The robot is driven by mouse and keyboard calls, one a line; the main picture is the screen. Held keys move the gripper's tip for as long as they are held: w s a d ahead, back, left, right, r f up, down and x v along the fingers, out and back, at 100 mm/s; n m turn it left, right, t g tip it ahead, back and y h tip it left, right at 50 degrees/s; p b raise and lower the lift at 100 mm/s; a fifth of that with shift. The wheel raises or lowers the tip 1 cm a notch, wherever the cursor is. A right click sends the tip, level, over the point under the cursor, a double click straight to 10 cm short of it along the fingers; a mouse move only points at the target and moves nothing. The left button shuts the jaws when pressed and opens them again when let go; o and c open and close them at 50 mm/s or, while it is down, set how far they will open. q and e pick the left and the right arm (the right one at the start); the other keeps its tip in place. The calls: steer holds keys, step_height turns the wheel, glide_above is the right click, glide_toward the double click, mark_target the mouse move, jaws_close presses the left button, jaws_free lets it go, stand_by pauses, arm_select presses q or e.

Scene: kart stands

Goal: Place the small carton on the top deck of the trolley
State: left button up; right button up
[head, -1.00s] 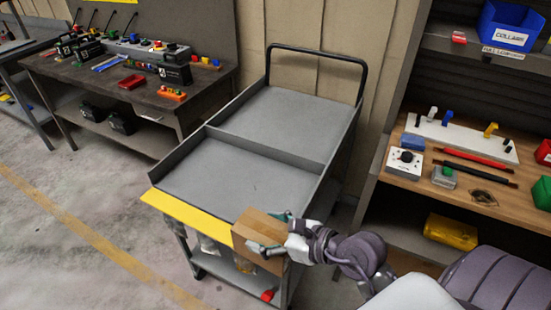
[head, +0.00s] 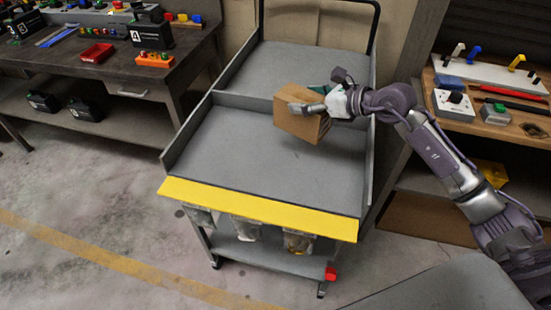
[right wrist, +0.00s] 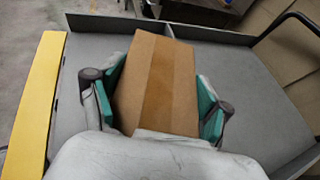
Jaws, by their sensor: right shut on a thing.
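The small carton (head: 301,122) is a brown cardboard box. My right gripper (head: 328,98) is shut on it, and in the right wrist view the carton (right wrist: 158,85) sits between the two teal finger pads of the gripper (right wrist: 160,103). The trolley's top deck (head: 255,160) is grey with raised side walls, a crosswise divider and a yellow front edge. The carton is over the front section, near the divider and the right side. I cannot tell whether its underside touches the deck. My left gripper is not in view.
A dark workbench (head: 120,75) with a red tray (head: 97,53) stands at the left. A wooden-topped bench (head: 505,125) stands at the right. The trolley's handle (head: 376,20) rises at the back. The deck's front left part is empty.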

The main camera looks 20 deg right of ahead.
steer(key=shift+w+d+r, duration=0.2)
steer(key=shift+d, duration=0.2)
steer(key=shift+w+d+r, duration=0.15)
steer(key=shift+w+d, duration=0.05)
steer(key=shift+d, duration=0.2)
steer(key=a+f+p, duration=0.1)
steer(key=a+f, duration=0.2)
steer(key=s+a+f+p, duration=0.1)
steer(key=a+f, duration=0.3)
steer(key=a+f+p, duration=0.1)
steer(key=a+f, duration=0.2)
steer(key=a, duration=0.1)
steer(key=shift+s+a+f, duration=0.1)
steer(key=shift+s+f, duration=0.05)
steer(key=shift+s, duration=0.05)
steer(key=shift+f, duration=0.15)
steer(key=o, duration=1.5)
steer(key=shift+f, duration=0.15)
steer(key=shift+o, duration=0.2)
